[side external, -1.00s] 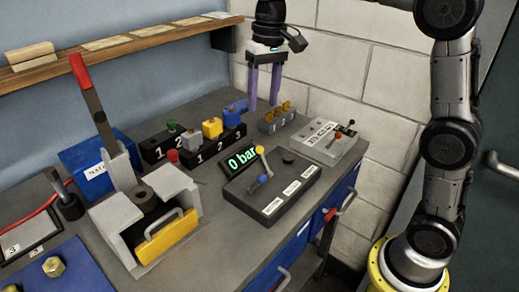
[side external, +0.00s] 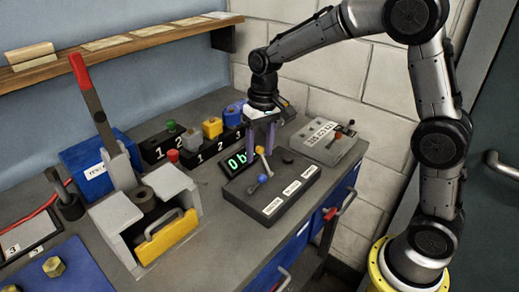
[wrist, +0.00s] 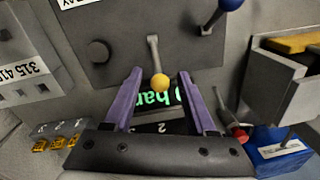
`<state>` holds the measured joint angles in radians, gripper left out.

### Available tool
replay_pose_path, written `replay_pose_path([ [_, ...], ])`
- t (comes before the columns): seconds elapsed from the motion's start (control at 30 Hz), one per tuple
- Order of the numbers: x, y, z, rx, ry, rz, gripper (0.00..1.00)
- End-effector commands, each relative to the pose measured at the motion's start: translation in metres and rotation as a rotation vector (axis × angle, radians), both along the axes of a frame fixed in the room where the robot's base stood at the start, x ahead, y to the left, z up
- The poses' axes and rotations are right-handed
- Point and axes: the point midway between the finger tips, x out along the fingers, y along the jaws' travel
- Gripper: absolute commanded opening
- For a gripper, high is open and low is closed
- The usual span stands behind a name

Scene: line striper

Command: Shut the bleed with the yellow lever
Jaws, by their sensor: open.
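The yellow lever (side external: 260,151) stands on the dark valve panel (side external: 262,206). It has a pale stem and a yellow ball knob. In the wrist view the yellow knob (wrist: 159,82) shows between the purple fingertips, with space on both sides. My gripper (side external: 263,145) is open and empty, just behind and above the knob in the side view; I cannot tell the exact height gap. A blue-knobbed lever (side external: 263,179) stands on the same panel.
A grey box with small levers (side external: 325,140) stands right of the panel. Numbered black blocks with coloured parts (side external: 212,129) stand behind and left. A grey press with a red-handled lever (side external: 79,70) stands at left. The bench is clear in front of the panel.

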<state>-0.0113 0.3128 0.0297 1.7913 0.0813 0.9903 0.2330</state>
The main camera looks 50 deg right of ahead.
Motion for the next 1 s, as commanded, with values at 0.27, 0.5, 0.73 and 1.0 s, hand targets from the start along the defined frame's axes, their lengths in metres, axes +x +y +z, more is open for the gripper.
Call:
replay_pose_path([
  [0.27,0.0000,0.0004,-0.0037,0.000,0.000,0.000,0.56],
  [0.5,0.0000,0.0003,-0.0034,0.000,0.000,0.000,0.26],
  [0.73,0.0000,0.0001,-0.0032,0.000,-0.001,0.000,0.00],
  [1.0,0.0000,0.0000,-0.0029,0.000,-0.001,0.000,0.00],
])
